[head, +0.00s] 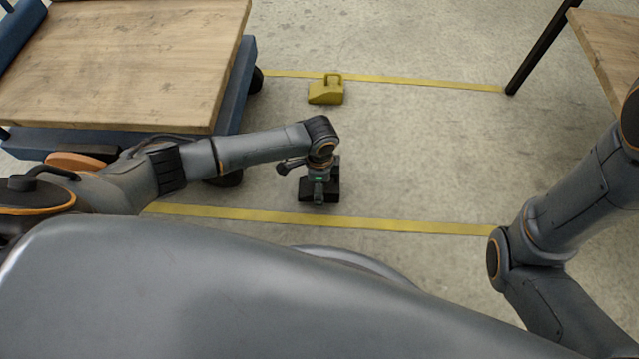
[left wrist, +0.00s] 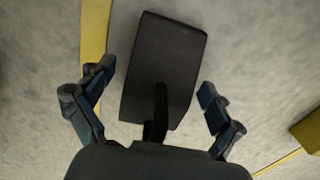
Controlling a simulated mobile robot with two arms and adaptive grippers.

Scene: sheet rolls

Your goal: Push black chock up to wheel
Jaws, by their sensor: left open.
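The black chock (head: 333,188) lies on the concrete floor, right of the cart's near dark wheel (head: 226,180), with a floor gap between them. The wheel is partly hidden by my left arm. My left gripper (head: 318,190) is above the chock and hides part of it. In the left wrist view, the chock (left wrist: 165,60) and its handle lie between the two spread fingers of the left gripper (left wrist: 156,80), with space on both sides; contact is not visible. My right arm shows at the right, but its gripper is out of view.
A yellow chock (head: 326,92) stands farther back, right of the cart's far wheel (head: 256,80). The blue cart (head: 243,75) has a wooden top. Yellow lines (head: 400,222) cross the floor. A wooden table (head: 612,45) with a dark leg stands upper right. The middle floor is clear.

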